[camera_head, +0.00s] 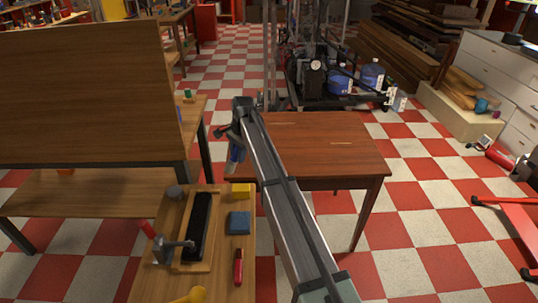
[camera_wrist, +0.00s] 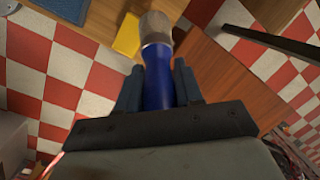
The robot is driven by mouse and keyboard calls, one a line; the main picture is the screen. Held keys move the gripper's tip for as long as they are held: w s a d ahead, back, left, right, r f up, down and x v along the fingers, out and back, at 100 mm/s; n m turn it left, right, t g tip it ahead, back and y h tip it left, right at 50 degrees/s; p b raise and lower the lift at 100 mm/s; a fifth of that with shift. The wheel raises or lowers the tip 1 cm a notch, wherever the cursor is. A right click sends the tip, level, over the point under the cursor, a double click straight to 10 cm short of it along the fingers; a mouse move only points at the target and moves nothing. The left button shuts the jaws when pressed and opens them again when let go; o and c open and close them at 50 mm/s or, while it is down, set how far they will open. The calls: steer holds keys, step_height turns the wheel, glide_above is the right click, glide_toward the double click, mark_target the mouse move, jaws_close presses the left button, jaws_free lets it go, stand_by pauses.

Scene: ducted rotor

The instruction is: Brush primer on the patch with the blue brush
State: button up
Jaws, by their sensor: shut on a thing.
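The blue brush (camera_wrist: 157,82) is held upright between the fingers of my gripper (camera_wrist: 158,90) in the wrist view, its tan bristle end pointing away from the palm. In the head view my gripper (camera_head: 236,138) is in the air between the near bench and the brown table, with the blue brush (camera_head: 236,158) hanging below it. The bristles are partly hidden there. The brown table (camera_head: 300,130) carries thin pale marks (camera_head: 342,143) on its top; I cannot tell whether one is the patch. No primer can be made out.
The near bench (camera_head: 215,285) holds a yellow block (camera_head: 240,190), a blue block (camera_head: 239,222), a red tool (camera_head: 238,267) and a black strip (camera_head: 198,225) in a wooden frame. A tall wooden panel (camera_head: 90,90) stands at left. The brown table top is mostly clear.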

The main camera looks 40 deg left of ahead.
steer(key=s+a+g, duration=0.1)
steer(key=s+a, duration=1.4)
steer(key=s, duration=0.2)
steer(key=w+x, duration=0.1)
steer(key=x, duration=0.5)
steer(key=shift+d+f, duration=0.25)
steer(key=shift+d, duration=0.35)
steer(key=shift+f, duration=0.7)
stand_by(0.8)
steer(key=shift+r, duration=0.1)
steer(key=s+v, duration=0.1)
steer(key=v, duration=0.5)
steer(key=shift+a+r, duration=0.35)
steer(key=shift+r, duration=0.15)
stand_by(0.3)
